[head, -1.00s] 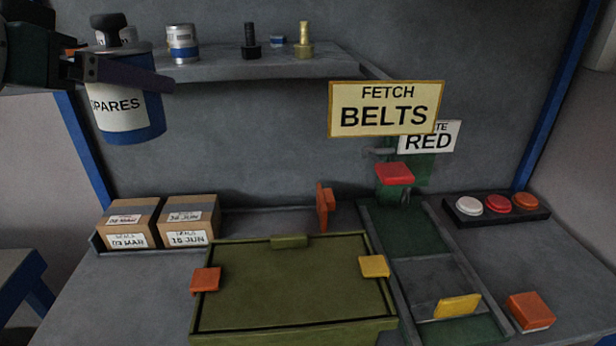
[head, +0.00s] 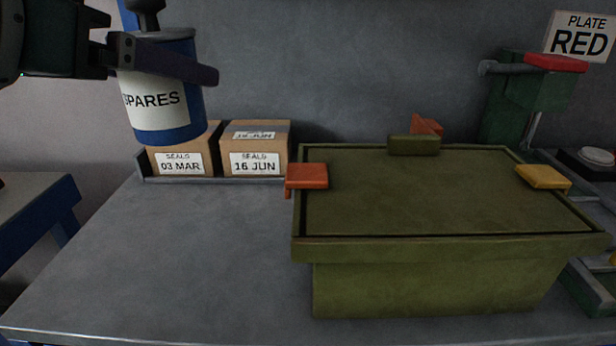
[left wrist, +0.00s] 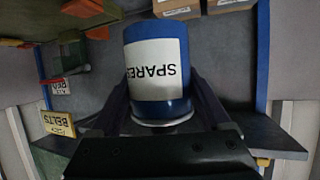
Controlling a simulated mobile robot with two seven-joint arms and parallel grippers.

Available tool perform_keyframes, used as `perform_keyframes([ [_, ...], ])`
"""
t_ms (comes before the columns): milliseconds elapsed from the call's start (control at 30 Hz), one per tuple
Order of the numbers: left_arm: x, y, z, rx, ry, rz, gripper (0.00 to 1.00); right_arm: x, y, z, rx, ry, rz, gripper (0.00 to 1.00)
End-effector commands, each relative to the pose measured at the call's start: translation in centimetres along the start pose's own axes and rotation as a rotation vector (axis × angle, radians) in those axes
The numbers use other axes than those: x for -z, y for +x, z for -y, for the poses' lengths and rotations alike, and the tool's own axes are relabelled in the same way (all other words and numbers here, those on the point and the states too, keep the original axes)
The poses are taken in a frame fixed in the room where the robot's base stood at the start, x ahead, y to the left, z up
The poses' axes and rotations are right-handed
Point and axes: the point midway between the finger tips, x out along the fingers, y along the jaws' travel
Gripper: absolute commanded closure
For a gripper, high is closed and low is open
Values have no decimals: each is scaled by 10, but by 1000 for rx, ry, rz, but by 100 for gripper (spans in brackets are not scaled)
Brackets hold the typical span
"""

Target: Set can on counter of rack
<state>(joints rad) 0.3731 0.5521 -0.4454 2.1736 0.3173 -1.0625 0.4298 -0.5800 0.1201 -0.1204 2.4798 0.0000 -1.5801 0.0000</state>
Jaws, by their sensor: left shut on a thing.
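The can (head: 155,102) is blue with a white SPARES label and a dark knob on top. My left gripper (head: 185,63) is shut on its upper part, with one dark finger across the front. The can hangs upright above the grey counter (head: 180,250) and overlaps the left box in the picture. In the left wrist view, the can (left wrist: 158,70) appears upside down between the two fingers (left wrist: 160,108). The far finger is hidden behind the can in the head view. My right gripper is not in view.
Two cardboard SEALS boxes, the left one (head: 182,163) and the right one (head: 256,150), stand in a tray at the counter's back left. A green lidded case (head: 430,275) with orange and yellow latches fills the middle right. The front left counter is bare.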

Motion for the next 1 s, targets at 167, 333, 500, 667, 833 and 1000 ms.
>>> perform_keyframes([
  [167,-20,8,0,-1,-1,-1,100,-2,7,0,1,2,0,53],
  [333,-64,26,0,-1,-2,1,100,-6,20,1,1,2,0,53],
  [500,-107,44,0,-1,-1,0,100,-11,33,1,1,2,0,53],
  [667,-134,56,0,-1,-1,-3,100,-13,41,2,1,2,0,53],
  [833,-144,61,0,-2,0,-6,100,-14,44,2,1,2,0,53],
  [1000,-169,71,0,-1,-1,-3,100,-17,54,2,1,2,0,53],
])
